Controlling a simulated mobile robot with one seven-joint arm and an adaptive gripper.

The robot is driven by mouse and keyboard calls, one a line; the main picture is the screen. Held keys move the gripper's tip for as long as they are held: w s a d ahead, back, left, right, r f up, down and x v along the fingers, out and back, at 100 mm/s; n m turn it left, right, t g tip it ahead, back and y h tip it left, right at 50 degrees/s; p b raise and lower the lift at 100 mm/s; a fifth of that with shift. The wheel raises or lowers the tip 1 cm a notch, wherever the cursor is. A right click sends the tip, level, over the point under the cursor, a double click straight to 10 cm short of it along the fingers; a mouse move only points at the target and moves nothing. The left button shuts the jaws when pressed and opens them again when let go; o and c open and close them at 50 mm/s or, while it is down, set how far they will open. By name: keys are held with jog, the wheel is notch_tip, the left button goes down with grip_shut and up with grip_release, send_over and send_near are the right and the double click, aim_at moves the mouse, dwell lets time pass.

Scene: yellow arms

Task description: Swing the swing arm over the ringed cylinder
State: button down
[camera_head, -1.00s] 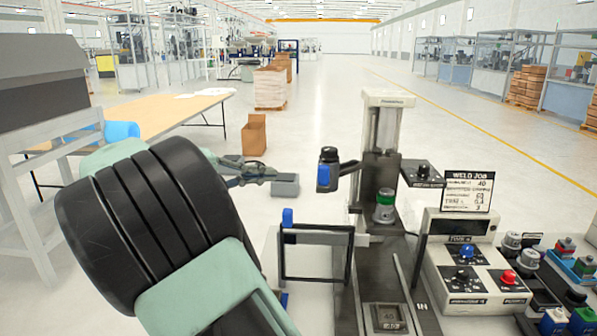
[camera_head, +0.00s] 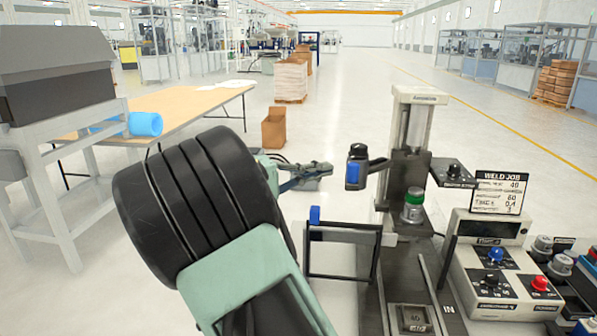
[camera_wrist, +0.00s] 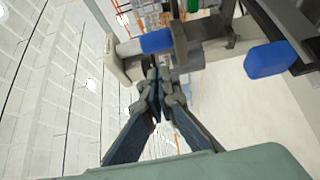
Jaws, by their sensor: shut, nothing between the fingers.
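The swing arm (camera_head: 377,164) is a dark bar reaching left from an upright post, with a black and blue head (camera_head: 355,170) on its free end. The ringed cylinder (camera_head: 414,205), grey with a green ring, stands on the station to the right of that head and lower in the picture. My gripper (camera_head: 328,168) is shut and empty, just left of the head, with a small gap in the picture. In the wrist view my shut fingertips (camera_wrist: 155,78) point toward the head's blue part (camera_wrist: 156,41). I cannot tell their depth apart.
A dark frame (camera_head: 342,277) with a blue handle (camera_head: 315,215) stands below my gripper. The cream post (camera_head: 414,115) rises behind the swing arm. A control box (camera_head: 488,255) with knobs stands at right. A wooden table (camera_head: 190,115) is at left.

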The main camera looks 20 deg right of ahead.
jog(key=shift+s+d, duration=0.8)
jog(key=shift+d, duration=0.25)
jog(key=shift+s+d+n+t+b, duration=0.35)
jog(key=shift+s+n+t, duration=0.05)
jog(key=shift+s+t, duration=0.2)
